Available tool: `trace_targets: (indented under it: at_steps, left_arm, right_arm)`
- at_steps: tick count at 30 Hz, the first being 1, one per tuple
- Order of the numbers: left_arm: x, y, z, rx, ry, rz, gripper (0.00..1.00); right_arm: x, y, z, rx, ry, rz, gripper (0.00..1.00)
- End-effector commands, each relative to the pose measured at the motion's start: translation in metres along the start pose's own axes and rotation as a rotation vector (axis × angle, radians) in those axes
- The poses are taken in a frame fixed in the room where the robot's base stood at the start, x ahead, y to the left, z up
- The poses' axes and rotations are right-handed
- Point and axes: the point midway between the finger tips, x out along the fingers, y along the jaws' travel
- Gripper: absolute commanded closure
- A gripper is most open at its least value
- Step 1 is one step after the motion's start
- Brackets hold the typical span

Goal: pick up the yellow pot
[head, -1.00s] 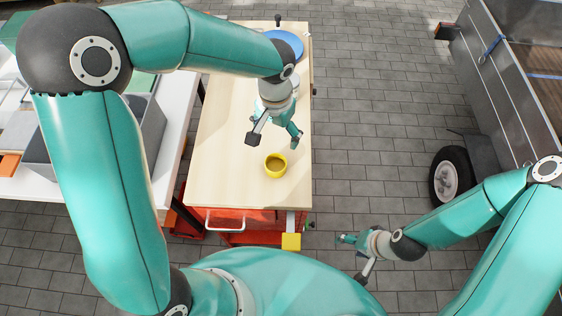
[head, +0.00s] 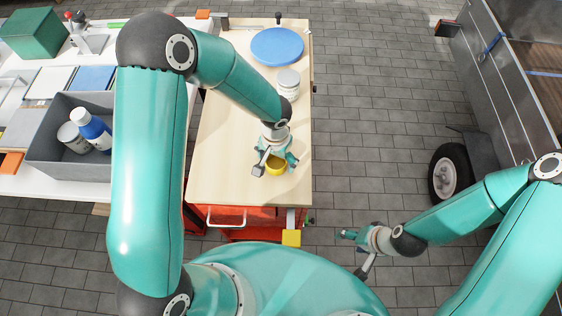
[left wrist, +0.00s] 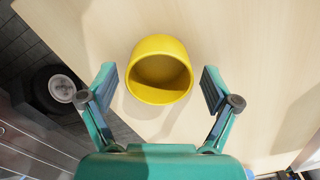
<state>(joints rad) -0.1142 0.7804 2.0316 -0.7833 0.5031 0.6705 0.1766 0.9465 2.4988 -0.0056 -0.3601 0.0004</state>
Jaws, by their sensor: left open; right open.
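The yellow pot (head: 276,169) stands on the wooden workbench (head: 235,150) near its front right part. In the left wrist view the yellow pot (left wrist: 160,70) shows its open, empty mouth. My left gripper (head: 275,168) is open above the pot and partly covers it in the head view. In the left wrist view the fingers of my left gripper (left wrist: 158,88) are spread to either side of the pot, with a gap on both sides. My right gripper (head: 354,252) is open and empty, low over the paved floor right of the workbench.
A blue round plate (head: 277,46) and a stack of pale round dishes (head: 288,84) are farther back on the workbench. A white table at left bears a grey bin (head: 48,152) with a can and a blue-white bottle. The bench's left half is clear.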

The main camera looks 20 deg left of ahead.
Motion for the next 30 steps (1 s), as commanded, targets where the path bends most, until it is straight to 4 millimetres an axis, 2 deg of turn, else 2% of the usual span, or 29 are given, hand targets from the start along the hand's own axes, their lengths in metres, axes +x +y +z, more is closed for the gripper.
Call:
trace_targets:
  at_steps: [7, 15, 17, 30]
  left_arm:
    - [0.0019, 0.0001, -0.0004, 0.000, 0.001, 0.000, 0.11]
    - [0.0016, 0.0002, -0.0005, 0.001, 0.001, 0.000, 0.56]
    - [0.0016, 0.0003, -0.0006, 0.001, 0.001, 0.000, 0.65]
    - [-0.0054, 0.0003, -0.0014, 0.001, 0.003, -0.001, 0.65]
  right_arm:
    - [0.0000, 0.0000, 0.0001, 0.000, 0.000, 0.000, 0.33]
    - [0.0001, 0.0000, 0.0001, 0.000, 0.000, 0.000, 0.33]
    - [0.0000, 0.0000, 0.0001, 0.000, 0.000, 0.000, 0.33]
    - [-0.0001, 0.0000, 0.0001, 0.000, 0.000, 0.000, 0.33]
